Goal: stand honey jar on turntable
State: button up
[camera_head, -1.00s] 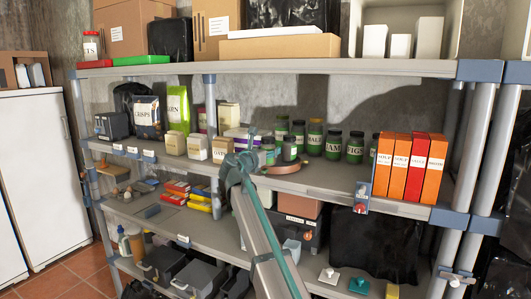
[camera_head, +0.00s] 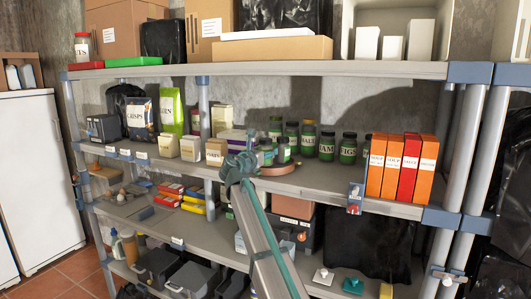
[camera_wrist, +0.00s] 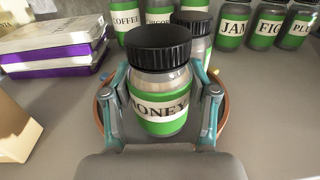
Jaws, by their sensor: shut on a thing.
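The honey jar (camera_wrist: 158,110) has a black lid and a green label with a white "HONEY" band. In the wrist view it is upright between the teal fingers of my gripper (camera_wrist: 164,92), which is shut on it. The brown round turntable (camera_wrist: 103,128) shows around and below the jar; whether the jar's base touches it is hidden. Another black-lidded jar (camera_wrist: 198,45) stands close behind. In the head view my gripper (camera_head: 240,166) is at the left side of the turntable (camera_head: 280,171), on the middle shelf.
Several green-labelled jars (camera_head: 327,146) stand along the back of the shelf. Purple-edged boxes (camera_wrist: 50,42) and cream cartons (camera_head: 215,152) are to the left. Orange and red soup boxes (camera_head: 400,168) are to the right. Another shelf (camera_head: 270,69) runs overhead. The shelf right of the turntable is clear.

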jog(key=shift+f, duration=0.25)
dwell(0.5)
jog(key=o, duration=1.8)
jog(key=shift+s, duration=0.15)
jog(key=p+v, duration=0.2)
jog(key=v, duration=0.7)
jog(key=shift+s+p, duration=0.3)
jog(key=shift+s, duration=0.15)
jog(key=shift+m, duration=0.3)
